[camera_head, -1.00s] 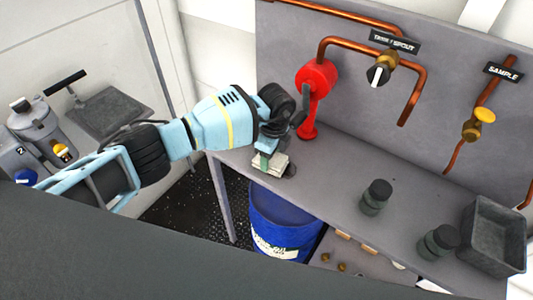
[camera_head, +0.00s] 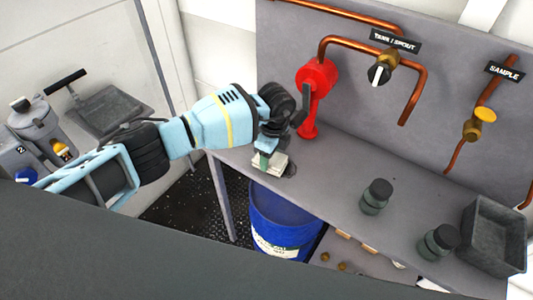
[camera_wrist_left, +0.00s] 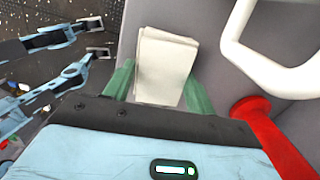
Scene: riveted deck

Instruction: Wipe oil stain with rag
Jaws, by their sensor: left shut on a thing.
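My left gripper (camera_head: 265,160) is shut on a folded off-white rag (camera_head: 277,164) over the left end of the grey bench. In the left wrist view the rag (camera_wrist_left: 167,65) sits between the green fingers of the gripper (camera_wrist_left: 160,88). The rag appears to rest on the bench top, though the gripper hides its underside. A dark oil stain (camera_head: 291,170) shows at the rag's right edge; the rest may be hidden under the rag. My right gripper is not in the head view.
A red fixture (camera_head: 316,80) stands close behind the gripper. Dark jars (camera_head: 376,196) and a grey tray (camera_head: 495,235) stand on the bench (camera_head: 335,165) to the right. A blue drum (camera_head: 285,222) is below the front edge. Copper pipes (camera_head: 421,85) run along the back panel.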

